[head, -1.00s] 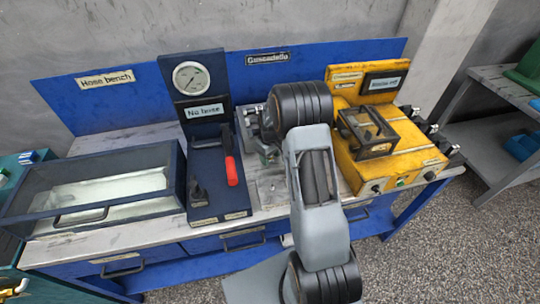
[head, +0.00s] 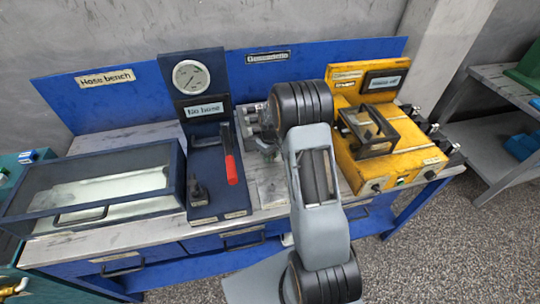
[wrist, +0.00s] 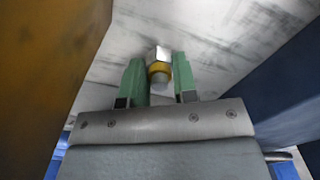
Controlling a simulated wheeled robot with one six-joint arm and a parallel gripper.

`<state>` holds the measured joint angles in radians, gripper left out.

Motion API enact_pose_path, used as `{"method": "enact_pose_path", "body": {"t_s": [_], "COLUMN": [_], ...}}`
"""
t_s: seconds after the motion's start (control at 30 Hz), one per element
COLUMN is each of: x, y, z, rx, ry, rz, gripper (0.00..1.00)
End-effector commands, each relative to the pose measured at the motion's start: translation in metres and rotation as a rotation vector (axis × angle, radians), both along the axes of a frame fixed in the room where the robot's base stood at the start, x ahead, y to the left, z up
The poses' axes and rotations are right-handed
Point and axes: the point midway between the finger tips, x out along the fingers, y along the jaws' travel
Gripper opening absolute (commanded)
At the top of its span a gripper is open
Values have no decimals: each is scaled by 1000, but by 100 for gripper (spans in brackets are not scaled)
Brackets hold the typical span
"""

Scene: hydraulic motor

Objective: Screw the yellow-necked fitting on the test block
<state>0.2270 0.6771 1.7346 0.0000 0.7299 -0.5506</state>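In the wrist view the two green fingers of my gripper (wrist: 161,78) stand on either side of the yellow-necked fitting (wrist: 159,69). The fitting has a yellow ring, a bright metal end beyond the fingertips and a grey round end nearer the palm. The fingers appear to touch the ring on both sides. The pale, scuffed bench top lies behind it. In the head view my gripper (head: 267,152) is low over the bench, between the blue gauge stand and the yellow unit, partly hidden by my arm. I cannot make out the test block for certain.
The blue gauge stand (head: 195,75), with a red-handled lever (head: 231,169), rises left of my gripper. The yellow unit (head: 401,164) with a framed cover stands to the right. A glass-lidded box (head: 110,170) sits at the bench's left. A narrow strip of bench top lies between stand and unit.

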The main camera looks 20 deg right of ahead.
Motion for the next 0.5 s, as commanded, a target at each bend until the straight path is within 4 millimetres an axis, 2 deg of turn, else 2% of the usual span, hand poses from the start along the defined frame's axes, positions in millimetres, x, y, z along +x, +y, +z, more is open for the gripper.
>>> {"method": "enact_pose_path", "body": {"t_s": [0.03,0.2,0.5], "x": [0,0,0], "y": [0,0,0], "z": [0,0,6], "rx": [0,0,0], "ry": [0,0,-1], "rz": [0,0,0], "gripper": [22,5,5]}}
